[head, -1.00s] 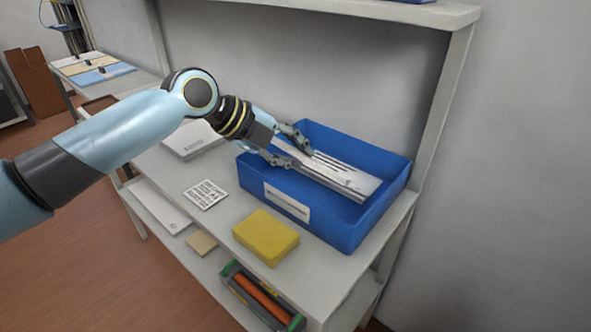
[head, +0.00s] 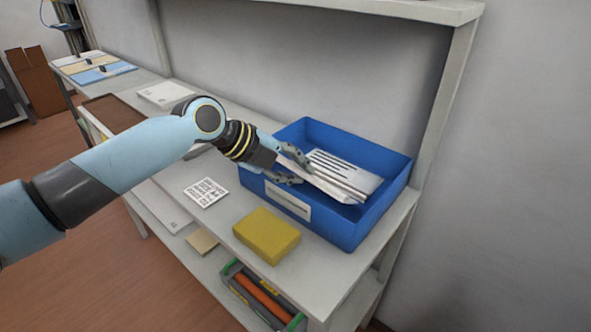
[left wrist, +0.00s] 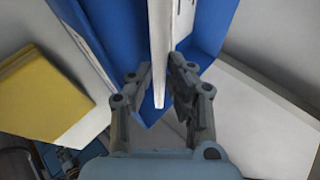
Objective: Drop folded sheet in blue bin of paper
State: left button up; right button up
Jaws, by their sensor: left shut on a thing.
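The blue bin (head: 345,232) stands on the upper shelf with a white label on its front. Papers with dark stripes (head: 345,168) lie inside it. My left gripper (head: 294,170) is at the bin's left end, over its near wall, and is shut on the white folded sheet (head: 322,186). The sheet slants across the bin opening beside the striped papers; whether it touches them I cannot tell. In the left wrist view the sheet (left wrist: 160,45) stands edge-on between the fingertips (left wrist: 160,85), with blue bin walls (left wrist: 105,30) around. My right gripper is out of view.
A yellow block (head: 266,236) sits in front of the bin, and a printed card (head: 206,192) lies to its left. A shelf post (head: 440,105) rises at the right. A tray with orange items (head: 262,295) is on the lower shelf.

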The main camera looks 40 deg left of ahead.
pick_arm(q)
jog(key=shift+s+f, duration=0.1)
jog(key=shift+f, duration=0.2)
jog(key=o, duration=0.4)
jog(key=shift+f, duration=0.1)
jog(key=shift+s, duration=0.1)
jog(key=shift+r, duration=0.2)
jog(key=shift+s+a+r+p, duration=0.15)
jog(key=shift+r+p, duration=0.2)
jog(key=shift+r, duration=0.05)
jog(key=shift+s+a+r+p, duration=0.1)
jog(key=shift+a+r+p, duration=0.05)
jog(key=shift+r+p, duration=0.2)
jog(key=shift+p+v, duration=0.35)
jog(key=shift+v, duration=5.2)
